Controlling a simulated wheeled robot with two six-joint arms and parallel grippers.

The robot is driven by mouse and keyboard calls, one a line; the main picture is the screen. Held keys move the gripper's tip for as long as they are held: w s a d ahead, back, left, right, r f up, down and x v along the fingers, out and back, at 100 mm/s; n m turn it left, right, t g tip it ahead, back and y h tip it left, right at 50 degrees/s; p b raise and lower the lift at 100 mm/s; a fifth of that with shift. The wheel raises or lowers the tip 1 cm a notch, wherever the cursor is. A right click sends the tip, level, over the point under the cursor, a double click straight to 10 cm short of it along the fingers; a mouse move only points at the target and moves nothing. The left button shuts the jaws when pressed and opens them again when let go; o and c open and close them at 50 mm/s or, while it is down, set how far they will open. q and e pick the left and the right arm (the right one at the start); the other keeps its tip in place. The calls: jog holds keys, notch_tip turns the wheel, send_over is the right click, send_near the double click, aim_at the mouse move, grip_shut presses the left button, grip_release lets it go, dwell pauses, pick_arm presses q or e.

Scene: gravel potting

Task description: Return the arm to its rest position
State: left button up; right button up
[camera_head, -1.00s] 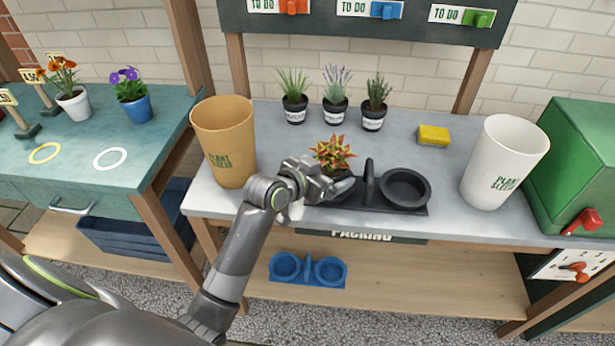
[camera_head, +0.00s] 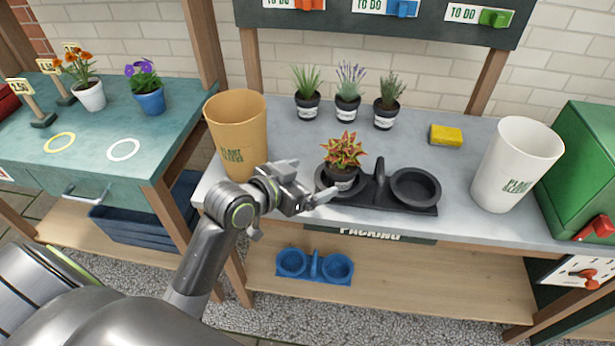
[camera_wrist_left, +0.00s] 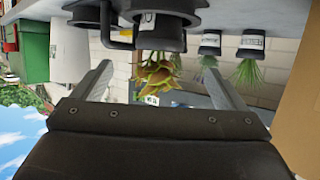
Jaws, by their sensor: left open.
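My left gripper (camera_head: 312,195) is open and empty at the front edge of the packing table, just left of and in front of the black two-cup carrier (camera_head: 382,200). A potted plant with red and yellow leaves (camera_head: 344,152) stands upright in the carrier's left cup; the right cup is empty. In the left wrist view the two fingers (camera_wrist_left: 158,88) are spread apart, and the same plant (camera_wrist_left: 158,75) shows upside down beyond them. The plant is clear of the fingers. My right gripper is not in view.
A tan plant-sleeve bin (camera_head: 238,135) stands close behind my left wrist. A white bin (camera_head: 515,165), a yellow sponge (camera_head: 446,135) and several small potted plants (camera_head: 348,88) are on the table. A blue two-cup carrier (camera_head: 314,266) is on the lower shelf. Floor space is open in front.

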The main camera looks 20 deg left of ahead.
pick_arm(q)
jog(key=s+a+f+n+g+y, duration=0.25)
jog(key=s+a+f+g, duration=0.4)
jog(key=s, duration=0.65)
jog(key=s+a+f+n+g+y, duration=0.2)
jog(key=s+a+f+g+y, duration=0.15)
jog(key=s+f, duration=0.8)
notch_tip(320, 180, down, 22)
jog(key=s, duration=0.2)
jog(key=s+f+g, duration=0.1)
jog(key=s+f, duration=1.3)
jog(key=s, duration=0.1)
jog(key=shift+d+f+p, duration=0.3)
jog(key=shift+f+p, duration=0.05)
jog(key=shift+p, duration=0.1)
